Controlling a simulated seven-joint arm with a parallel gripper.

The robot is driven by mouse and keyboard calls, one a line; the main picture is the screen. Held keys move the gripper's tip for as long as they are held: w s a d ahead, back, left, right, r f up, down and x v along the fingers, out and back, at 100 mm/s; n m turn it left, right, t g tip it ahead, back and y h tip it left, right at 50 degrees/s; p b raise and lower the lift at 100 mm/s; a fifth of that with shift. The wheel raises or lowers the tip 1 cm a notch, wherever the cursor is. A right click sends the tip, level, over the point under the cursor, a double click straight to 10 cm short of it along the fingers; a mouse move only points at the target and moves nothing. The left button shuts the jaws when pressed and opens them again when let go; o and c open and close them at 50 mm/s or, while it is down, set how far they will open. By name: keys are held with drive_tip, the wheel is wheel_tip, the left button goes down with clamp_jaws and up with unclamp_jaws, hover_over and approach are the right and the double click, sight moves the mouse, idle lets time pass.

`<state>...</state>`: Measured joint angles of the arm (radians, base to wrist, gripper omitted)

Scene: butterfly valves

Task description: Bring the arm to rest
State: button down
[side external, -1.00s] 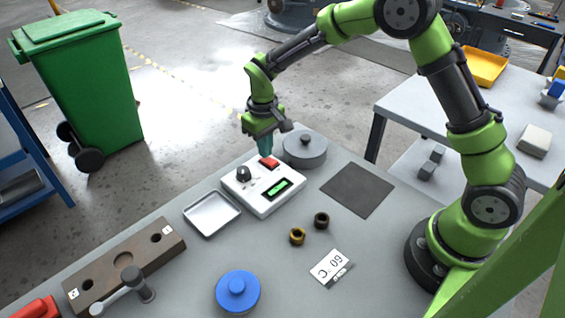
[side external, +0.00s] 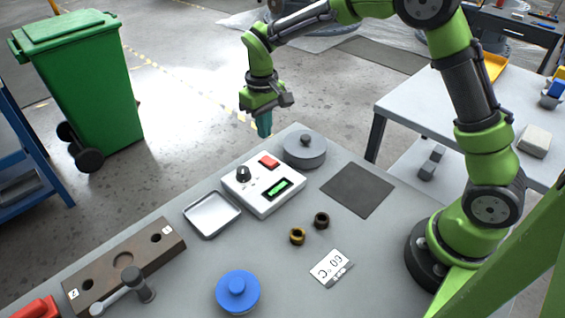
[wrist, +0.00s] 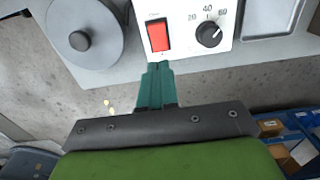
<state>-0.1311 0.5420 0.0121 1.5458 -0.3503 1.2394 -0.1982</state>
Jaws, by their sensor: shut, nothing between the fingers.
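My gripper (side external: 264,124) is shut and empty. It hangs in the air above the back edge of the table, behind the white control box (side external: 263,186). Its teal fingers (wrist: 156,86) point down near the box in the wrist view and look apart from it. The box has a red switch (side external: 269,162), a black knob (side external: 243,173) and a lit green display (side external: 277,188). In the wrist view the red switch (wrist: 159,36) and the knob (wrist: 208,34) with its number scale lie just beyond the fingertips.
A grey lidded disc (side external: 305,151) stands right of the box, a metal tray (side external: 212,214) left of it. A dark mat (side external: 357,190), two small rings (side external: 298,236), a label card (side external: 331,267), a blue disc (side external: 238,291) and a brown block (side external: 100,275) share the table. The space behind the table is open floor.

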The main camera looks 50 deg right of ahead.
drive_tip(key=shift+f, duration=0.15)
drive_tip(key=shift+s+f, duration=0.3)
drive_tip(key=shift+s, duration=0.35)
drive_tip(key=s+d+r+m+t+y, duration=0.1)
drive_tip(key=s+r+m+t, duration=0.1)
drive_tip(key=s+r, duration=0.5)
drive_tip(key=s+d+r+m+t+y, duration=0.1)
drive_tip(key=s+r+t, duration=0.4)
drive_tip(key=s, duration=0.9)
wheel_tip(320, 180, up, 3)
drive_tip(key=shift+s+d+f+m, duration=0.15)
drive_tip(key=shift+d+f+m, duration=0.05)
drive_tip(key=shift+d+m, duration=0.35)
